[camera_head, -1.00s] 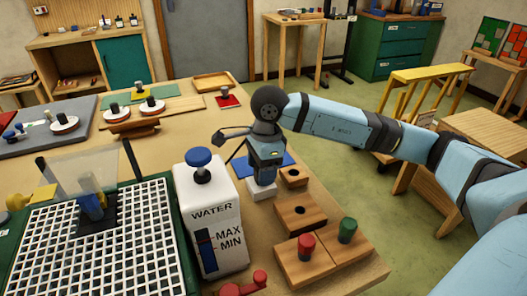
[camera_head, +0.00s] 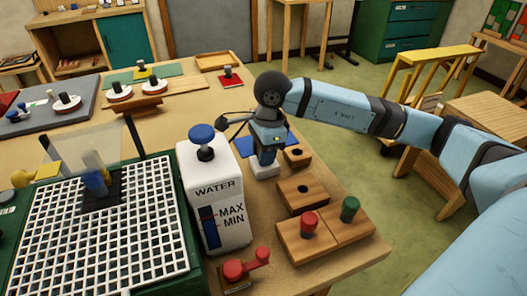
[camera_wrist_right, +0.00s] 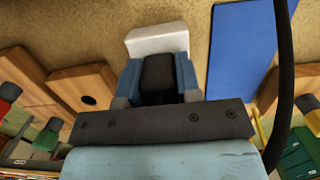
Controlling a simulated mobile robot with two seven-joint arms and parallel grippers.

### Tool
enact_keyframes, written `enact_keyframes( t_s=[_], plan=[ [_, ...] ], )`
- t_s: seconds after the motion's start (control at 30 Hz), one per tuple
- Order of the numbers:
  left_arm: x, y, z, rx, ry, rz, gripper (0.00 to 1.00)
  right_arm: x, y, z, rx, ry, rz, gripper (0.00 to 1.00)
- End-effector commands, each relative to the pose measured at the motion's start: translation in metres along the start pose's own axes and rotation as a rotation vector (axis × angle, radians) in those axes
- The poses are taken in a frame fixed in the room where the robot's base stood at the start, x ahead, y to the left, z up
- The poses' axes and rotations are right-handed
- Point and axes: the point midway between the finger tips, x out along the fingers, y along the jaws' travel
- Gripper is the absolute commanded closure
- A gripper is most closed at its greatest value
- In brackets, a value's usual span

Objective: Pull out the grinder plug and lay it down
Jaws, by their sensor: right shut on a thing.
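The white socket block (camera_head: 265,171) sits on the table beside the blue mat (camera_head: 246,145). My right gripper (camera_head: 265,160) is directly above it, pointing down. In the right wrist view its two blue fingers are shut on a black plug (camera_wrist_right: 158,74), which lies against the white block (camera_wrist_right: 157,39). The plug's prongs are hidden, so I cannot tell whether it is still seated. A black cable (camera_wrist_right: 283,75) runs at the right of the wrist view. The grinder, with white grid top (camera_head: 110,240) and clear shield, stands at the left. My left gripper is not in view.
A white water bottle (camera_head: 213,200) with a blue knob stands between grinder and socket. Wooden blocks (camera_head: 301,191), some with red and green knobs, line the table's right edge. The blue mat behind the gripper has bare surface.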

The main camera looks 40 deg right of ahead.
Motion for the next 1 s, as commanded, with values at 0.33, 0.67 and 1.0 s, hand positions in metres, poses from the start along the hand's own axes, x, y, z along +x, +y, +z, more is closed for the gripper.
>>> enact_keyframes(
  t_s=[0.33,0.67,1.0],
  plan=[
    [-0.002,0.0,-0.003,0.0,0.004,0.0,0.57,-0.004,0.0,0.001,0.0,-0.001,-0.002,0.95],
    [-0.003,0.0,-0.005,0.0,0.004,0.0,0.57,-0.009,-0.001,0.001,0.0,-0.002,-0.003,0.95],
    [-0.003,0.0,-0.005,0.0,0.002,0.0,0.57,-0.012,0.0,0.001,0.0,-0.001,-0.001,0.95]
  ],
)
